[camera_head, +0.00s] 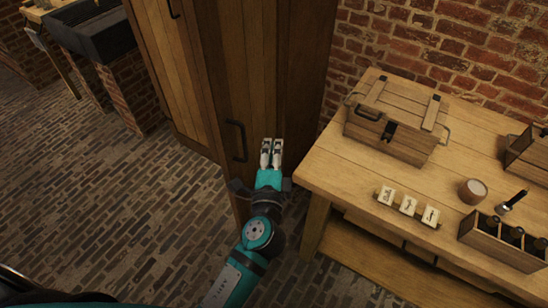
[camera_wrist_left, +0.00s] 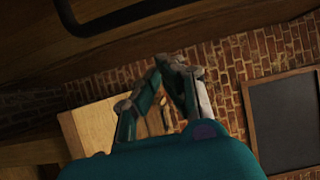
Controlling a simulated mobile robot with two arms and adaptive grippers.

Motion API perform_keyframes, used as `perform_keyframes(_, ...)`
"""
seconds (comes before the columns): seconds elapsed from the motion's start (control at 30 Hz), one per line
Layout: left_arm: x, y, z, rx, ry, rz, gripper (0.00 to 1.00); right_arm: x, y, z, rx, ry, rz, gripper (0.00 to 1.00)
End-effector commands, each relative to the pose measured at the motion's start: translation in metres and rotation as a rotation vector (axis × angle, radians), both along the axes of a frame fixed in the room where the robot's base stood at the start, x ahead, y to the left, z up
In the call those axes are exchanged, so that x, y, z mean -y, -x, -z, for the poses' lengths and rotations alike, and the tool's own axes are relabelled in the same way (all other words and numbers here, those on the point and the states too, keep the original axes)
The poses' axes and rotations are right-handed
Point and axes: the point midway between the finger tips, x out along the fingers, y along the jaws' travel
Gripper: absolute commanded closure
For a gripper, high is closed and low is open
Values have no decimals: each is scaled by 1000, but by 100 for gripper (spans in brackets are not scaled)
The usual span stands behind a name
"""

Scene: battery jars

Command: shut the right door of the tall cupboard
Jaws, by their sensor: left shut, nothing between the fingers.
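The tall cupboard (camera_head: 163,55) stands at the top middle of the head view, with its wooden left door on the left. Its right door (camera_head: 235,75) appears to stand ajar, its free edge jutting out past the left door. A dark bar handle (camera_head: 236,141) is on the right door's outer face. My left gripper (camera_head: 272,148) is shut and empty, in front of that outer face, right of the handle; I cannot tell if it touches. In the left wrist view the fingers (camera_wrist_left: 172,68) come together below a dark handle (camera_wrist_left: 115,17). My right gripper is out of view.
A wooden table (camera_head: 345,165) stands close to the right of my left gripper. It bears a wooden chest (camera_head: 395,120), small cards, a cup (camera_head: 472,191) and a bottle crate (camera_head: 500,242). A dark basin (camera_head: 92,30) is at the upper left. Brick floor (camera_head: 110,215) is clear at left.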

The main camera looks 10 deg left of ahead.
Motion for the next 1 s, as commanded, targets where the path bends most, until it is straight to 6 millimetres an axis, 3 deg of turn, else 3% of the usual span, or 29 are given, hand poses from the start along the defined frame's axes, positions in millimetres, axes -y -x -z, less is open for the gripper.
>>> perform_keyframes(0.23,-26,16,2,-7,-4,-1,100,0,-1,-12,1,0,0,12)
perform_keyframes(0.77,-32,18,3,-5,-3,5,100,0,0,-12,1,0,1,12)
perform_keyframes(1.0,-60,18,1,-4,-10,66,100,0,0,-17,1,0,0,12)
